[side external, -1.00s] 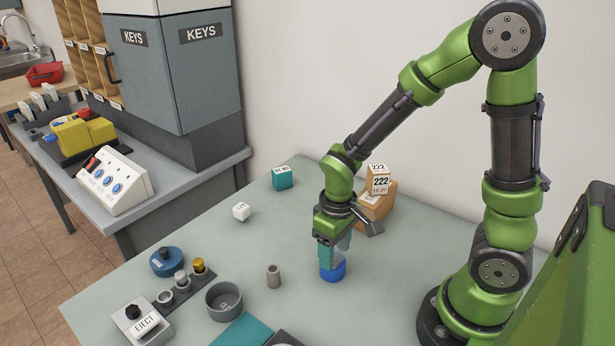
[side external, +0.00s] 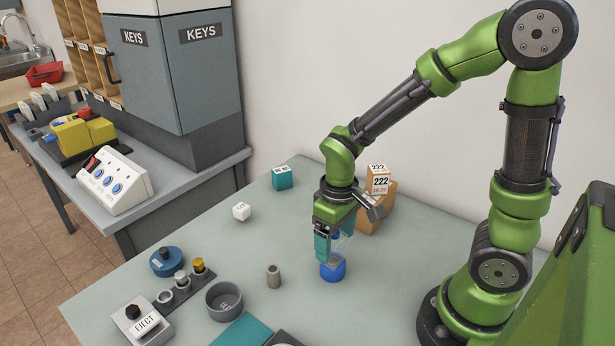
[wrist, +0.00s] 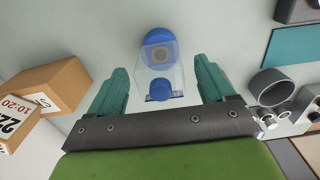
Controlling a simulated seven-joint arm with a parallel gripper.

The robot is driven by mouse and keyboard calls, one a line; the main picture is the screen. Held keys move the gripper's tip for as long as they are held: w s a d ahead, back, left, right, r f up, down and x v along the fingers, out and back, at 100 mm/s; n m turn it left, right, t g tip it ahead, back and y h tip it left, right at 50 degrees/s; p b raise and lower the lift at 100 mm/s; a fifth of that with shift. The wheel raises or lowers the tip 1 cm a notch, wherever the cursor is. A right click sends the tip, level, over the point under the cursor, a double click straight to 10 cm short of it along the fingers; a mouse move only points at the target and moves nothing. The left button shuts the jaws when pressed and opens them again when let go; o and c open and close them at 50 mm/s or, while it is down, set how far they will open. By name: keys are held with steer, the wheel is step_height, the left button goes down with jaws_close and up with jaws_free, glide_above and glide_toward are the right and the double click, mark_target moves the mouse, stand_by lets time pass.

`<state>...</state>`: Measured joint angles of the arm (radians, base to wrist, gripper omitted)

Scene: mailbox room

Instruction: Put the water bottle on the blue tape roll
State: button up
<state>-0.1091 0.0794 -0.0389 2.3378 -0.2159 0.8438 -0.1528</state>
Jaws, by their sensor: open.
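The clear water bottle (wrist: 160,74) with a blue cap (wrist: 161,89) appears upright on the blue tape roll (wrist: 157,36), which lies on the table. In the side view the blue tape roll (side external: 333,271) is under the bottle, and the bottle's body is partly hidden by a finger. Whether its base sits on the rim or inside the ring is hard to tell. My gripper (side external: 335,249) is open around the upper bottle. In the wrist view its teal fingers stand on either side, with gaps between them and the bottle.
Cardboard boxes (side external: 374,213) stand behind my gripper. The table around the roll is mostly clear.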

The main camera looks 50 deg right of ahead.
step_height(320, 180, up, 9)
steer(key=shift+f, duration=0.15)
steer(key=s+a+r+m+t+y, duration=0.1)
steer(key=s+r+m+t+y, duration=0.1)
steer(key=s+r+m+t, duration=0.2)
steer(key=shift+a+r+t, duration=0.15)
steer(key=shift+r+t, duration=1.45)
steer(key=shift+r, duration=0.35)
